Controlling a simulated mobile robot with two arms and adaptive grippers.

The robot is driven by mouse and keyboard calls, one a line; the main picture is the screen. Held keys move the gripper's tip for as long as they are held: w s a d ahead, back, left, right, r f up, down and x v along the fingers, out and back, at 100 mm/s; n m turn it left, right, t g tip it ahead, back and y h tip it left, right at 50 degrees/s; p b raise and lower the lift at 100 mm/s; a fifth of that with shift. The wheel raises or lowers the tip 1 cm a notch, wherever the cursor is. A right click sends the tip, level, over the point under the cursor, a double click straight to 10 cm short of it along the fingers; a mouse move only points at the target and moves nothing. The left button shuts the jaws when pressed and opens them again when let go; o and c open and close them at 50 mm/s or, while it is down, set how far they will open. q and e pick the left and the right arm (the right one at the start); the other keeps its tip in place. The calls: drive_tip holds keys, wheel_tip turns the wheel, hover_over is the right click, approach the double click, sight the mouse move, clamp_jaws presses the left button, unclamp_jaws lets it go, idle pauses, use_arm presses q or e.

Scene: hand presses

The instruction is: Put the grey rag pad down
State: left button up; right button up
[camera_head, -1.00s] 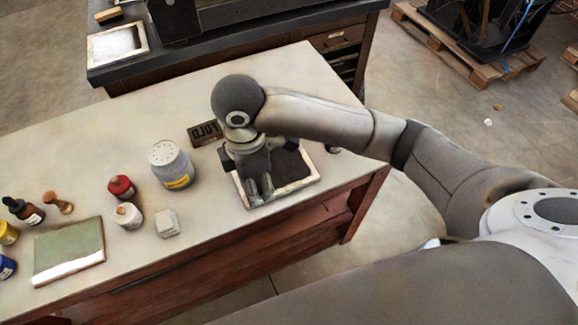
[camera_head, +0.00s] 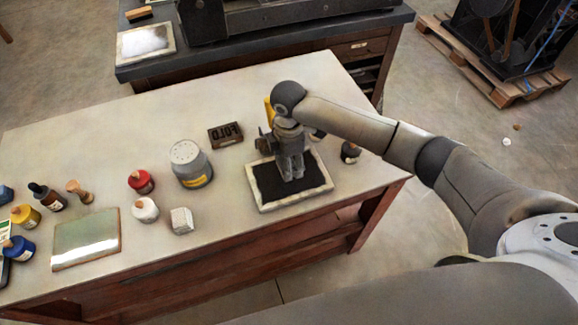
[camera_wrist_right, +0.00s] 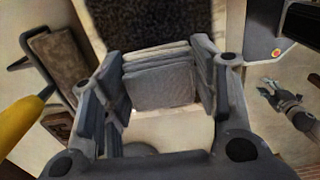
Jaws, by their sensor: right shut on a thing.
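My right gripper (camera_head: 291,168) is over the tray in the head view. In the right wrist view my right gripper (camera_wrist_right: 160,82) is shut on the grey rag pad (camera_wrist_right: 160,84), which looks like a layered, folded block between the fingers. The pad cannot be told from the fingers in the head view. The pale-rimmed tray (camera_head: 297,199) has a dark bed, and that bed also shows beyond the pad in the wrist view (camera_wrist_right: 155,22). I cannot tell whether the pad touches anything. My left gripper is not in view.
A brown lettered block (camera_head: 226,134) and a yellow-handled tool (camera_wrist_right: 22,118) are left of the gripper. A grey canister (camera_head: 190,165), a red-topped jar (camera_head: 141,181) and a pale block (camera_head: 181,221) stand farther left. A small dark object (camera_head: 350,152) stands right of the tray. The back-left tabletop is clear.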

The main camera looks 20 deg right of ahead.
drive_tip(key=shift+d+f, duration=0.1)
drive_tip(key=shift+f, duration=1.5)
drive_tip(key=shift+f, duration=0.15)
drive_tip(key=o, duration=0.9)
wheel_tip(320, 180, up, 12)
drive_tip(key=shift+r+b, duration=0.2)
drive_tip(key=shift+b, duration=0.3)
